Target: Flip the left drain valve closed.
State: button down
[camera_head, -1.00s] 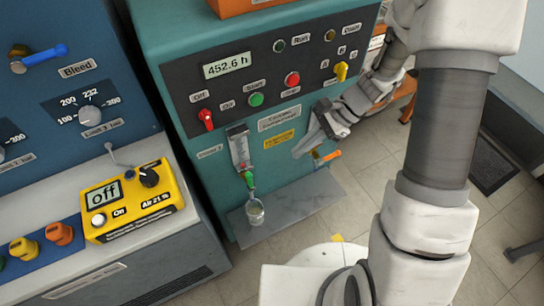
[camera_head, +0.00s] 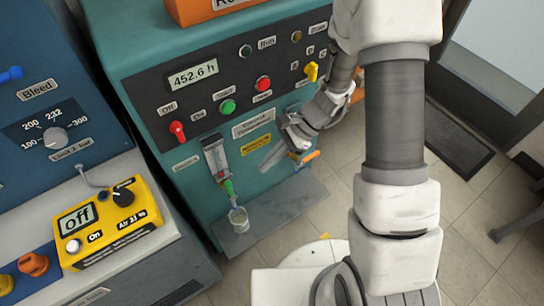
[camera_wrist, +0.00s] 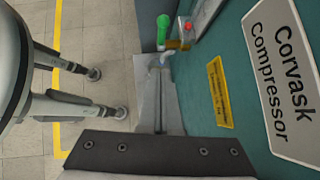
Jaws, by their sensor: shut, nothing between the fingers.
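The left drain valve has a green handle (camera_head: 228,187) that points down below a clear tube on the teal compressor front. In the wrist view the green handle (camera_wrist: 163,31) shows near the top, beside a brass fitting (camera_wrist: 178,44). My gripper (camera_head: 264,168) is shut and empty, to the right of the green handle and apart from it. In the wrist view its closed fingers (camera_wrist: 156,70) point toward the valve. The other drain valve has an orange handle (camera_head: 311,156), close to the right of my gripper.
A cup (camera_head: 239,219) stands under the green valve on a grey ledge (camera_head: 285,208). A yellow label (camera_head: 257,144) and a Corvask Compressor plate (camera_head: 252,124) are above my gripper. A yellow analyser (camera_head: 108,222) sits on the left bench. Tiled floor lies to the right.

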aim_at(230, 190)
jog(key=s+a+f+b, duration=0.1)
jog(key=s+a+f, duration=0.1)
jog(key=a+f, duration=0.2)
jog(key=a, duration=0.3)
jog(key=shift+s+b, duration=0.25)
jog(key=shift+b, duration=0.05)
jog(key=shift+r+p, duration=0.15)
jog(key=shift+p, duration=0.2)
jog(key=shift+s+a, duration=0.1)
